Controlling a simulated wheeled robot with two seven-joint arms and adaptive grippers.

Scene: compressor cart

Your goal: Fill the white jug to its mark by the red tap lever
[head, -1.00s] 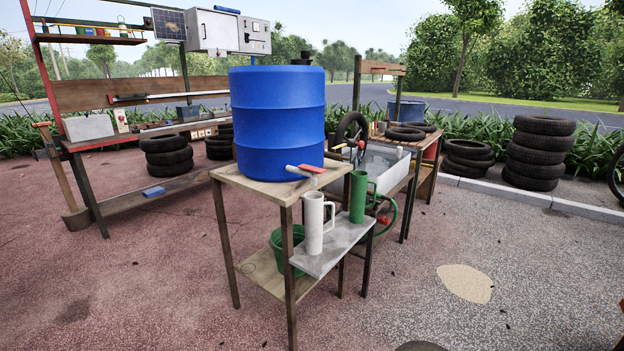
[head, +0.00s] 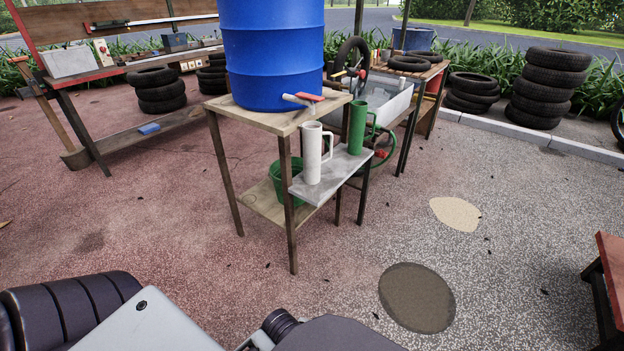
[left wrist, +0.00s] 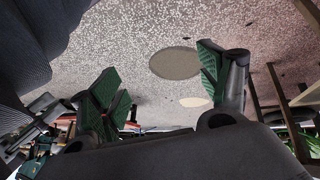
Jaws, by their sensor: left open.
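The white jug (head: 313,152) stands upright on the grey side shelf (head: 330,176) of the wooden stand, its handle to the right. The red tap lever (head: 309,95) sits on a pale spout (head: 297,101) at the base of the blue barrel (head: 268,55), just above and left of the jug. A green jug (head: 357,127) stands behind it on the same shelf. No fill mark can be made out. My left gripper (left wrist: 160,95) is open and empty in the left wrist view, its green-padded fingers apart over the ground. Neither gripper shows in the head view.
A green bucket (head: 287,183) sits on the stand's lower shelf. Behind stand a metal basin (head: 385,100) and stacked tyres (head: 545,88). A wooden bench (head: 604,275) edge is at right. The ground before the stand is open, with a dark round patch (head: 417,297).

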